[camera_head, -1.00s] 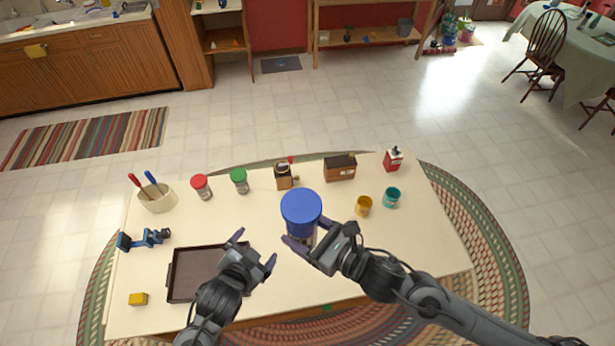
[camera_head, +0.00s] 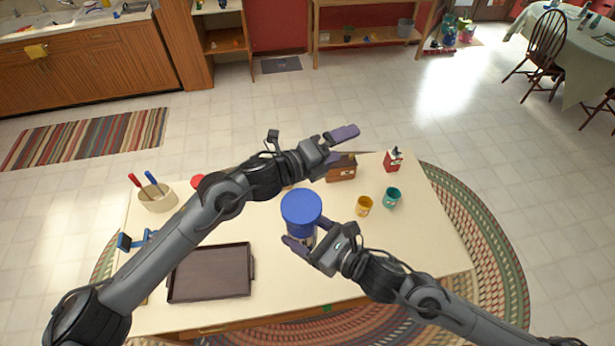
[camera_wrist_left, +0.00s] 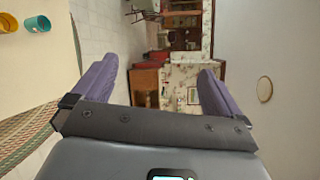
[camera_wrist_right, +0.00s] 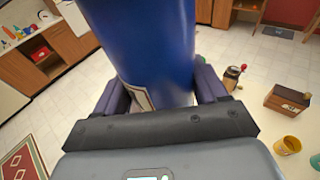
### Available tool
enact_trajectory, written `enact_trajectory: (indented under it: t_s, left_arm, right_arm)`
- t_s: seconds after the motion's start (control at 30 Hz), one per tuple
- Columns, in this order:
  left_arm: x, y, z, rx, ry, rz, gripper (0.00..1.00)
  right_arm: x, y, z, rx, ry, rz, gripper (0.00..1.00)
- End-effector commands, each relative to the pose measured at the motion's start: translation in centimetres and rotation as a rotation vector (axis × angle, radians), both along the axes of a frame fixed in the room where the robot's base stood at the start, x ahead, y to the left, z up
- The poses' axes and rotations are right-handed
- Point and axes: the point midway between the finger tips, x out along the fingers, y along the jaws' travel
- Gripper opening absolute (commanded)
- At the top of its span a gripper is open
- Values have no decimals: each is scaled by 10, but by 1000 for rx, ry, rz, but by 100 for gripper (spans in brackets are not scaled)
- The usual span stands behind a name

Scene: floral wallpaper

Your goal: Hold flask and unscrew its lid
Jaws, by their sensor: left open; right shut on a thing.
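The flask (camera_head: 297,236) is upright above the table, with a wide blue lid (camera_head: 301,207) on its top. My right gripper (camera_head: 305,251) is shut on the flask's body below the lid. In the right wrist view the blue flask (camera_wrist_right: 150,50) fills the space between the purple fingers. My left gripper (camera_head: 341,146) is open and empty, up and to the right of the lid in the head view. It is apart from the flask. The left wrist view shows nothing between its fingers (camera_wrist_left: 155,90), only the far room.
On the table (camera_head: 420,250) are a brown tray (camera_head: 210,272), a utensil pot (camera_head: 158,199), a brown box (camera_head: 341,172), a yellow cup (camera_head: 364,206), a teal cup (camera_head: 392,197) and a red box (camera_head: 393,160). My left arm hides the jars.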

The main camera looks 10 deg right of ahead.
Motion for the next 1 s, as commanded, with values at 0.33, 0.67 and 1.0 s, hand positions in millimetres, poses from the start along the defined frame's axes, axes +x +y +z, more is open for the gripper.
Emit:
enact_trajectory:
  t_s: [0.33, 0.67, 1.0]
  left_arm:
    - [-105, -114, 87, 216, -463, -456, 100]
    - [-190, -70, 21, 805, -985, -1189, 100]
    - [-158, 57, 32, 1224, -1018, -1653, 100]
  right_arm:
    - [0, 0, 1, 1, -2, 0, 0]
    - [0, 0, 1, 1, -2, 0, 0]
    - [0, 0, 1, 1, -2, 0, 0]
